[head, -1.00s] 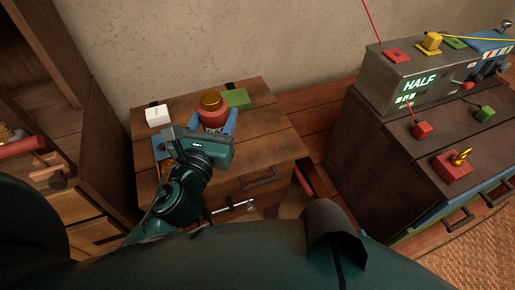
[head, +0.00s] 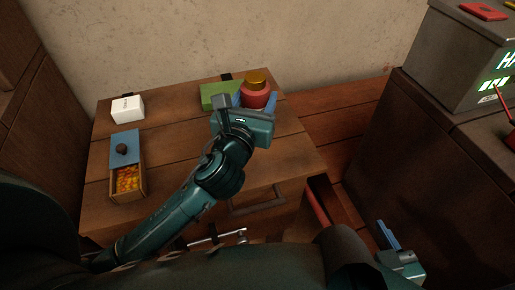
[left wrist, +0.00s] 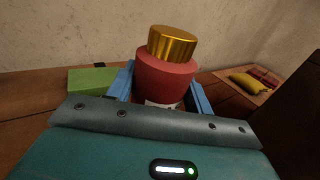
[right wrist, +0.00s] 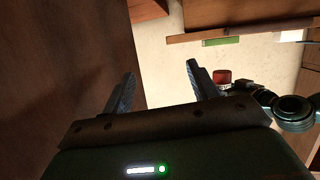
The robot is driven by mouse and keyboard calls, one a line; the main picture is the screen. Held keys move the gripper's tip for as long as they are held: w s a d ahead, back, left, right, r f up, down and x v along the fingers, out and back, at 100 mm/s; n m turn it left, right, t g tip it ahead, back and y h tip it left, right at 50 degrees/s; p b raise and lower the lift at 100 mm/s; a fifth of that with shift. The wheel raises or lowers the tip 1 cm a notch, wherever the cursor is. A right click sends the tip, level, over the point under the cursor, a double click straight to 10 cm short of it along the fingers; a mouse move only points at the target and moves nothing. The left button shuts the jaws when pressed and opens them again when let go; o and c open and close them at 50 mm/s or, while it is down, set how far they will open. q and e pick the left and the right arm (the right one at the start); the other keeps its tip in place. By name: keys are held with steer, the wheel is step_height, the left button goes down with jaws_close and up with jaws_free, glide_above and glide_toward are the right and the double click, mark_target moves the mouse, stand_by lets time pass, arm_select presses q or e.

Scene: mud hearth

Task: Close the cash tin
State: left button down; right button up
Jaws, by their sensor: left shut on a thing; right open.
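A small box with a blue sliding lid (head: 125,148) stands on the left of the wooden table. Its near part is open and shows orange contents (head: 128,178); I cannot tell whether it is the cash tin. My left gripper (head: 250,100) is shut on a red jar with a gold cap (head: 256,92). The jar (left wrist: 167,75) is upright between the blue fingers in the left wrist view; its base is hidden. My right gripper (right wrist: 160,88) is open and empty, low beside the table, with a blue finger (head: 388,235) showing in the head view.
A white box (head: 128,108) stands at the table's back left. A green box (head: 219,96) lies just left of the jar. The table top (head: 180,125) is clear between the blue-lidded box and my left arm. A dark cabinet (head: 425,150) stands right.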

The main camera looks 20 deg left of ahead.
arm_select(q)
steer(key=shift+s, duration=0.1)
arm_select(e)
steer(key=shift+s, duration=0.1)
arm_select(q)
step_height(320, 180, down, 6)
steer(key=b, duration=0.3)
steer(key=shift+r, duration=0.1)
steer(key=shift+f+b, duration=0.25)
steer(key=shift+b, duration=0.15)
steer(key=shift+r, duration=0.1)
arm_select(e)
steer(key=t, duration=0.1)
steer(key=w+n+t+y, duration=0.1)
steer(key=shift+a+r+t, duration=0.15)
steer(key=shift+a+t, duration=0.15)
steer(key=shift+a, duration=0.1)
arm_select(q)
step_height(320, 180, down, 4)
steer(key=shift+r+b, duration=0.1)
steer(key=shift+b, duration=1)
arm_select(e)
steer(key=shift+s+a+n+t+y, duration=0.15)
steer(key=shift+a+n+t+y, duration=0.4)
steer(key=shift+y, duration=0.35)
